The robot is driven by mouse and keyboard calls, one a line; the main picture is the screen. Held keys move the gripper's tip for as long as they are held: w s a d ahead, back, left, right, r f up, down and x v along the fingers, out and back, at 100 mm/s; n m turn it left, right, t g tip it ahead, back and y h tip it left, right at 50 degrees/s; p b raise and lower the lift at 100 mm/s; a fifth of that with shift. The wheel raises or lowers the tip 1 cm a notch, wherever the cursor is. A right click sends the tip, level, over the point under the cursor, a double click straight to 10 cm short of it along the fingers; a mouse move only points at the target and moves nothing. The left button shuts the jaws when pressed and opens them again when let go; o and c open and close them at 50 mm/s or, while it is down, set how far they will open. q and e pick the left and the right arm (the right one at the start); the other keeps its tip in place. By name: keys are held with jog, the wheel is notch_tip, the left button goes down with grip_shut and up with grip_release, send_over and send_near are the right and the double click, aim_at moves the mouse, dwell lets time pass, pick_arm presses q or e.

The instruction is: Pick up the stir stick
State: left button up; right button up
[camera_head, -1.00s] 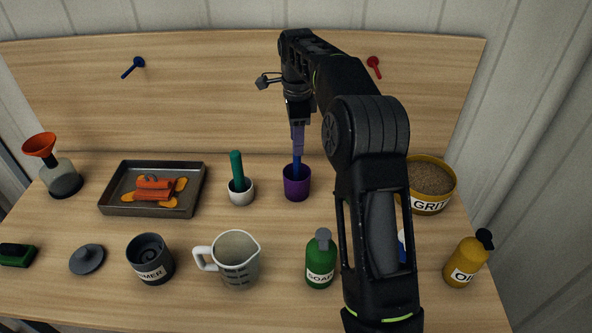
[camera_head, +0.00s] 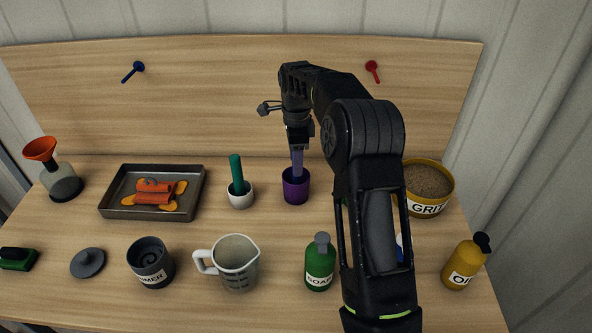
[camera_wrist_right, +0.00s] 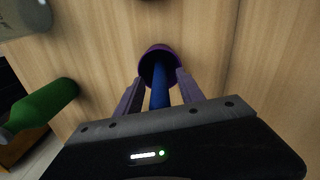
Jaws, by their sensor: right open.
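The stir stick is blue and stands in a purple cup (camera_head: 296,188) at the back middle of the table. It shows best in the wrist view as a blue stick (camera_wrist_right: 160,96) running out of the purple cup (camera_wrist_right: 157,53). My right gripper (camera_head: 297,172) points down at the cup's mouth in the head view, and its fingers hide most of the stick there. In the wrist view my right gripper (camera_wrist_right: 157,80) is open, with one finger on each side of the stick. The left gripper is out of view.
Left of the cup stands a white mortar (camera_head: 240,198) with a green pestle (camera_head: 236,168). A green soap bottle (camera_head: 320,266) and a measuring jug (camera_head: 237,265) stand in front. A GRIT tub (camera_head: 428,190) is at the right. Bare table lies around the purple cup.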

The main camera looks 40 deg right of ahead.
jog(key=shift+c, duration=0.6)
grip_shut()
dwell(0.3)
